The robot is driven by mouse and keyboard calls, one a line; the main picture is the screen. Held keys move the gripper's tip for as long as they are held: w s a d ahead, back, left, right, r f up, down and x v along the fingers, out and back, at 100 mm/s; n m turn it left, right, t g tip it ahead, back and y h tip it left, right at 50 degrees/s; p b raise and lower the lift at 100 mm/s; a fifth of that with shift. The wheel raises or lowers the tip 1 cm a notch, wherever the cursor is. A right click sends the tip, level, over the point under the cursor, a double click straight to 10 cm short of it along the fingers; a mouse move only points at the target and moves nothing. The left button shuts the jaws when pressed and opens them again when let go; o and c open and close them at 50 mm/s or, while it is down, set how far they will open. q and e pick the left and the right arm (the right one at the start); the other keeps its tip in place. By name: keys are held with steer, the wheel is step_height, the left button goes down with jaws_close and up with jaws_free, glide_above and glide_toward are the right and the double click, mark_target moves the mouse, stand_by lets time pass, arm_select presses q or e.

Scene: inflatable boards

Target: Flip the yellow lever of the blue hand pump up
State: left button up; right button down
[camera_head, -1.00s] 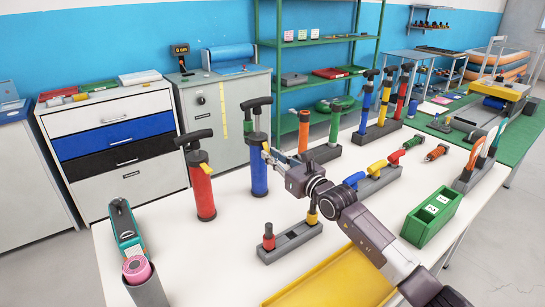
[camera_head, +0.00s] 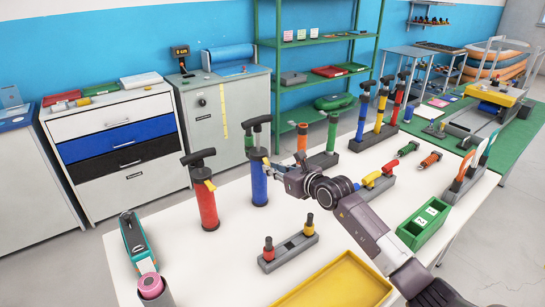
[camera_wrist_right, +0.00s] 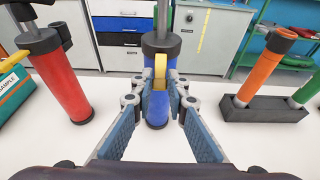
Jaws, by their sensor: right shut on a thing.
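The blue hand pump (camera_head: 259,184) stands upright on the white table, with a black handle and grey collar. In the right wrist view the blue pump (camera_wrist_right: 157,108) stands straight ahead. Its yellow lever (camera_wrist_right: 160,66) shows at the front of the collar, between the fingertips. My right gripper (camera_wrist_right: 160,80) is shut on the lever. In the head view the right gripper (camera_head: 270,167) reaches the collar from the right and hides most of the lever, so its exact angle is hard to tell there. My left gripper is not in view.
A red pump (camera_head: 207,206) stands close on the left. An orange pump (camera_wrist_right: 262,73) stands in a dark holder (camera_wrist_right: 265,109) on the right. A grey rack (camera_head: 290,252), yellow tray (camera_head: 340,283) and green box (camera_head: 424,223) lie nearer. The table between the red pump and grey rack is clear.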

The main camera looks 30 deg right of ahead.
step_height(320, 180, up, 3)
steer(key=g+p, duration=0.4)
steer(key=p, duration=0.3)
steer(key=shift+h+p, duration=0.3)
steer(key=shift+p, duration=0.05)
steer(key=g, duration=0.1)
steer(key=g+p, duration=0.1)
steer(key=shift+w+r+g, duration=0.15)
steer(key=shift+w+g, duration=0.05)
steer(key=shift+g, duration=0.1)
steer(key=shift+r+g+h+p, duration=0.15)
steer(key=shift+g+h+p, duration=0.2)
steer(key=shift+g, duration=0.65)
steer(key=c, duration=1.9)
jaws_free()
steer(key=shift+w, duration=0.1)
glide_toward(268, 163)
steer(key=v, duration=0.6)
